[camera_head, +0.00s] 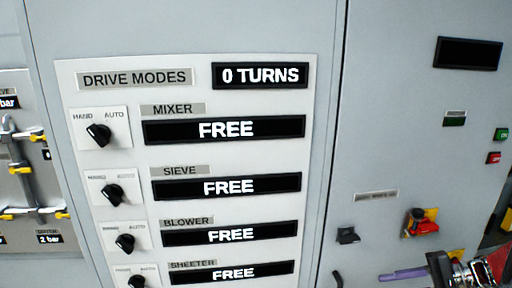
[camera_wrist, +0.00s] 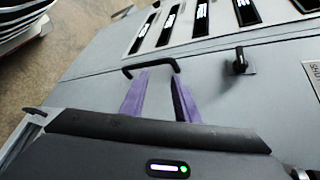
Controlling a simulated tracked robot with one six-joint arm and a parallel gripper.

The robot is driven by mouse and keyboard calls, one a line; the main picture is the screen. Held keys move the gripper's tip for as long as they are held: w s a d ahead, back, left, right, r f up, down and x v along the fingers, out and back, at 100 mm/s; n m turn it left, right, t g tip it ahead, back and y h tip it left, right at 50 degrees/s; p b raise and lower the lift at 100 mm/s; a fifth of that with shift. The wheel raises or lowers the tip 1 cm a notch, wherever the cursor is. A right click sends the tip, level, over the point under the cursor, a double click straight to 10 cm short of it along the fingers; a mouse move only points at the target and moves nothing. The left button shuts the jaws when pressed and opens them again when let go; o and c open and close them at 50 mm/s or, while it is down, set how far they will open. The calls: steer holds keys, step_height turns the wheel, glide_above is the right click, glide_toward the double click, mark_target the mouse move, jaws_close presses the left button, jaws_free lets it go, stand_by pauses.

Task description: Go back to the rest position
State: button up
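My gripper (camera_head: 384,278) shows at the lower right edge of the head view, where a purple finger points left along the grey cabinet front. In the wrist view my gripper (camera_wrist: 158,80) has its two purple fingers apart, with nothing held between them. A black bar handle (camera_wrist: 150,66) lies just beyond the fingertips in the wrist view; I cannot tell whether they touch it. The handle (camera_head: 337,279) also shows partly at the bottom of the head view, left of the finger and apart from it in the picture.
The drive modes panel (camera_head: 200,90) reads 0 TURNS and FREE on mixer, sieve, blower and sheeter. The mixer knob (camera_head: 99,133) and others line its left. A red-yellow switch (camera_head: 421,223) and black knob (camera_head: 347,235) sit near my arm. Valves and pipes (camera_head: 22,170) stand far left.

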steer(key=s+a+n+g+h, duration=0.2)
steer(key=s+a+g+h, duration=0.1)
steer(key=s+a+h, duration=0.65)
steer(key=s+a+r+n+t+h, duration=0.3)
steer(key=s+a+r+n+t, duration=0.2)
steer(key=s+a+r, duration=0.3)
steer(key=a+r+n, duration=0.1)
steer(key=a, duration=0.2)
steer(key=shift+s+r, duration=0.25)
steer(key=shift+r, duration=0.1)
steer(key=shift+d, duration=0.1)
